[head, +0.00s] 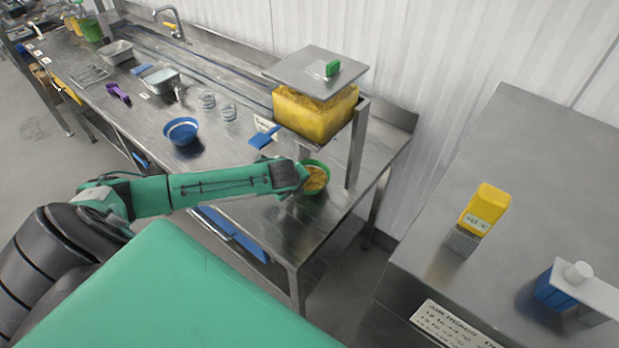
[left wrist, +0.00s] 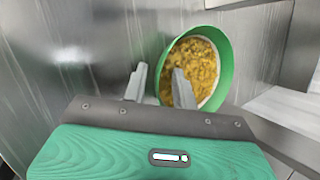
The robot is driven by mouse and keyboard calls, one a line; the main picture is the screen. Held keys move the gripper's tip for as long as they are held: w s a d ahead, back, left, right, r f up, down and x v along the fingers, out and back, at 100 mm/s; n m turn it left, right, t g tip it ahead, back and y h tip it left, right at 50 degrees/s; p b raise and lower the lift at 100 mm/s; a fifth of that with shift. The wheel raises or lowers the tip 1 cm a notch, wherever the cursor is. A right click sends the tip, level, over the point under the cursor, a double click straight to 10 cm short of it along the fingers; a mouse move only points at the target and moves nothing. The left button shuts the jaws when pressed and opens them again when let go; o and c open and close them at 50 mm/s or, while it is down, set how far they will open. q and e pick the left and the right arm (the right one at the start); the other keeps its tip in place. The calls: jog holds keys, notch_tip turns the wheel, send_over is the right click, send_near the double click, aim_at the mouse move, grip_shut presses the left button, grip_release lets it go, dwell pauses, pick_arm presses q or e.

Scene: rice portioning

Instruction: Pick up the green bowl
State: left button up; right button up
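The green bowl (head: 324,181) stands on the steel table under the yellow dispenser and holds yellow-brown grains. It also shows in the left wrist view (left wrist: 226,72), at upper right of the fingers. My left gripper (head: 304,179) is at the bowl's near left side. In the left wrist view its two fingers (left wrist: 160,84) stand apart, one on the outer side of the bowl's left rim and one over the bowl's inside. Whether the fingers touch the rim is not clear. My right gripper is in neither view.
The yellow dispenser (head: 312,116) with a steel lid hangs close above the bowl, next to a steel post (head: 356,150). A blue bowl (head: 182,131), clear glasses (head: 218,107) and a blue-handled scoop (head: 264,137) lie to the left. A separate steel counter (head: 520,190) stands at right.

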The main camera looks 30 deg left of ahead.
pick_arm(q)
jog(key=shift+w+f, duration=0.25)
jog(key=shift+f, duration=0.1)
grip_shut()
